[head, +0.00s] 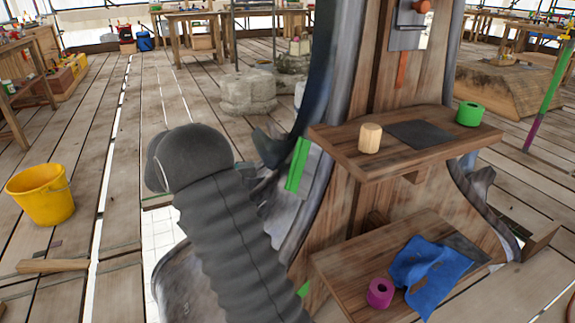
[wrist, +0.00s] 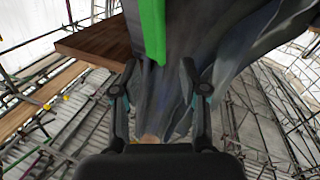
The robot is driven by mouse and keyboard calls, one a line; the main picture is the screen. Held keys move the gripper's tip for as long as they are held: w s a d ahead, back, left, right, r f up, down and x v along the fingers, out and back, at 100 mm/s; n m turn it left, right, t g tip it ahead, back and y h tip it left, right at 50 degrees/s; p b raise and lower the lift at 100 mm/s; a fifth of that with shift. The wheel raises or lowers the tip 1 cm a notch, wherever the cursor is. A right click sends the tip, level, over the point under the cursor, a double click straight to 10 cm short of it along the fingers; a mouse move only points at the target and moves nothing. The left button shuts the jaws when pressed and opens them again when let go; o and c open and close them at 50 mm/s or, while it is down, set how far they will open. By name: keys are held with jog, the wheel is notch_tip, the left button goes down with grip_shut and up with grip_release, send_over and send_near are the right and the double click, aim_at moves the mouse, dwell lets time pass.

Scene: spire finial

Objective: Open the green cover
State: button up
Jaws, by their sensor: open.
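A narrow bright green panel (head: 297,165), which looks like the green cover, stands upright on the left flank of the grey spire in the head view. It also shows in the wrist view as a green strip (wrist: 153,30) coming down from the top edge. My gripper (wrist: 160,76) is open and empty in the wrist view. Its fingertips lie either side of the strip's lower end in the picture; I cannot tell whether they touch it. In the head view my arm hides most of the gripper and what lies behind it.
The upper wooden shelf (head: 405,157) on the spire holds a wooden cylinder (head: 370,138) and a green roll (head: 469,114). The lower shelf (head: 345,268) holds a magenta roll (head: 380,293) and a blue cloth (head: 432,275). A yellow bucket (head: 41,194) stands at left on planks.

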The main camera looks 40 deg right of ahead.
aim_at(302, 169)
jog(key=p+x, duration=0.1)
jog(key=x, duration=0.9)
jog(key=shift+s+d, duration=0.15)
jog(key=shift+d, duration=0.25)
grip_shut()
jog(key=shift+b, duration=0.35)
